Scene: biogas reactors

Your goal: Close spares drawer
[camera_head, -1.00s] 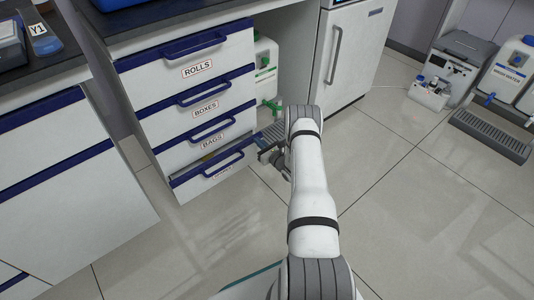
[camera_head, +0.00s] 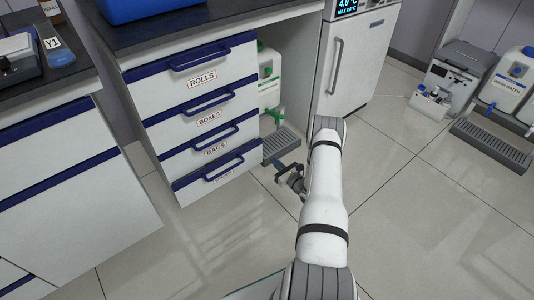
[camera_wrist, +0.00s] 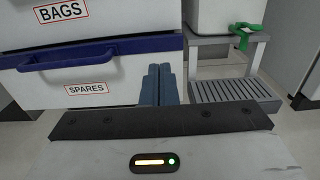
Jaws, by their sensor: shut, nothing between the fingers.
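The spares drawer (camera_wrist: 110,82) is the bottom drawer of the white cabinet, with a blue top edge and a blue handle. Its SPARES label shows in the wrist view. In the head view the spares drawer (camera_head: 214,180) looks flush with the drawers above it. My gripper (camera_wrist: 159,84) is shut and empty, its blue fingers close in front of the right part of the drawer front; I cannot tell if they touch it. In the head view my gripper (camera_head: 282,168) is just right of the cabinet, partly hidden by my wrist.
Drawers labelled ROLLS (camera_head: 190,78), BOXES (camera_head: 200,117) and BAGS (camera_head: 206,152) are above it, all shut. A slatted grey stand (camera_head: 281,146) and a white container with a green tap (camera_head: 268,90) are to the right. The tiled floor in front is clear.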

